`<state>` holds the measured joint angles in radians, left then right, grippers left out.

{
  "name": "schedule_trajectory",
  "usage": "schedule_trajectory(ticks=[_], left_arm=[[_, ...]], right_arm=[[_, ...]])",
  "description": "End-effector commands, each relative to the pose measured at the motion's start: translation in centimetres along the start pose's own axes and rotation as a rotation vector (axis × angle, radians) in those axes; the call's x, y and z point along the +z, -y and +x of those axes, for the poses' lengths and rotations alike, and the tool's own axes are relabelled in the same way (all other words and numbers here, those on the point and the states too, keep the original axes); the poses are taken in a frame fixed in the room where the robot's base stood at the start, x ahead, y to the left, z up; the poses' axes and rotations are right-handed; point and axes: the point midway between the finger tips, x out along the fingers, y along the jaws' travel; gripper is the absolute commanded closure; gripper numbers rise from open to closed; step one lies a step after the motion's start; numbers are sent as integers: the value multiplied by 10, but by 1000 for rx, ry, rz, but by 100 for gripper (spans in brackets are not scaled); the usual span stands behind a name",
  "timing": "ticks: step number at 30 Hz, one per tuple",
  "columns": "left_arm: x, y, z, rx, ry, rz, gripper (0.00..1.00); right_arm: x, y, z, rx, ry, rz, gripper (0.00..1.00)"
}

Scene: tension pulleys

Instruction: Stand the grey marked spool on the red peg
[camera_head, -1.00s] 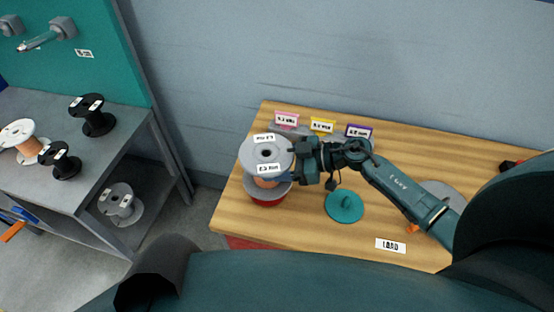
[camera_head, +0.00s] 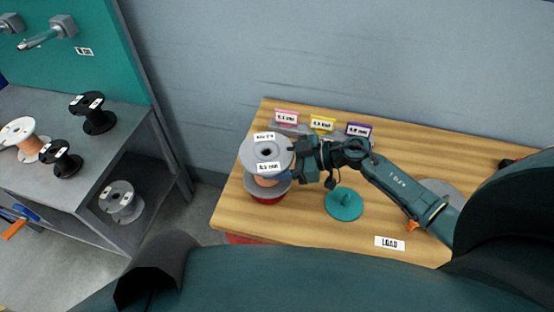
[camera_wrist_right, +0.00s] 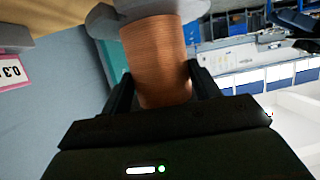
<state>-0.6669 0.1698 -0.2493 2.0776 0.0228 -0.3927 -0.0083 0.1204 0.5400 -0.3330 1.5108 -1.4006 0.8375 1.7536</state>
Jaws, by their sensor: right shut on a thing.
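The grey spool (camera_head: 250,153) with white labels on its top flange and copper winding is upright at the left end of the wooden table. Its copper winding (camera_wrist_right: 157,50) fills the middle of the right wrist view. My right gripper (camera_head: 291,163) is shut on the winding from the right side, between the flanges. A red round base (camera_head: 266,199) shows just under the spool's lower flange; its peg is hidden by the spool. I cannot tell whether the spool touches the base. My left gripper is not in view.
A teal disc with a short peg (camera_head: 344,204) stands right of the spool. Pink (camera_head: 286,117), yellow (camera_head: 321,124) and purple (camera_head: 359,130) label signs stand behind. A grey shelf (camera_head: 105,165) with other spools is at left. The table's front left is clear.

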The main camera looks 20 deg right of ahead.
Motion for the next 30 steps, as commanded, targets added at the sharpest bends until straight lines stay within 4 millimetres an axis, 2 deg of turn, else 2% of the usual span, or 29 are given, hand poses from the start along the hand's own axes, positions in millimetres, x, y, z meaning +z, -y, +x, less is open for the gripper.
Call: schedule_trajectory(ticks=[8,30], left_arm=[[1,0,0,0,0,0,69],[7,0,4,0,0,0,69]], right_arm=[[0,-1,1,1,-4,-2,82],[23,-1,9,1,-4,-1,82]])
